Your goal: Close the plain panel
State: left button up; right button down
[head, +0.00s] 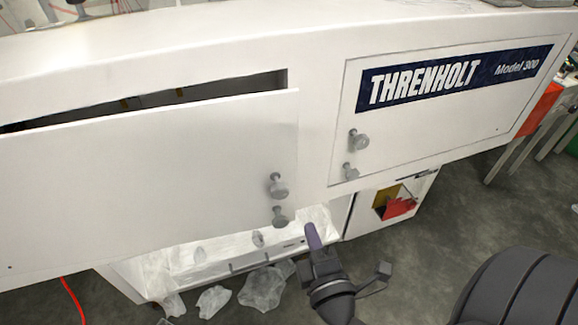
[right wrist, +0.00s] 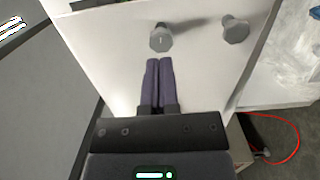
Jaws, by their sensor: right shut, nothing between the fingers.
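The plain panel (head: 150,185) is a blank white door on the left of the machine front in the head view. It stands ajar, tilted outward, with a dark gap (head: 150,100) along its top. Two grey knobs, an upper one (head: 278,187) and a lower one (head: 280,216), sit near its right edge. My right gripper (head: 312,230) is shut and empty, low and just right of these knobs. In the right wrist view its fingers (right wrist: 158,65) point at a white panel face (right wrist: 200,75) with two knobs; contact cannot be told. My left gripper is out of view.
A second panel (head: 430,125), labelled THRENHOLT Model 300, sits flush at the right with two knobs. Clear plastic bags (head: 262,288) lie below the machine. A red cable (head: 72,298) runs at lower left. An open compartment (head: 395,203) with red contents is right of my gripper.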

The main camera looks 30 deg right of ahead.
send_near(290, 174)
jog(key=x, duration=0.6)
jog(key=shift+w, duration=0.1)
jog(key=shift+w+d, duration=0.25)
jog(key=shift+w, duration=0.35)
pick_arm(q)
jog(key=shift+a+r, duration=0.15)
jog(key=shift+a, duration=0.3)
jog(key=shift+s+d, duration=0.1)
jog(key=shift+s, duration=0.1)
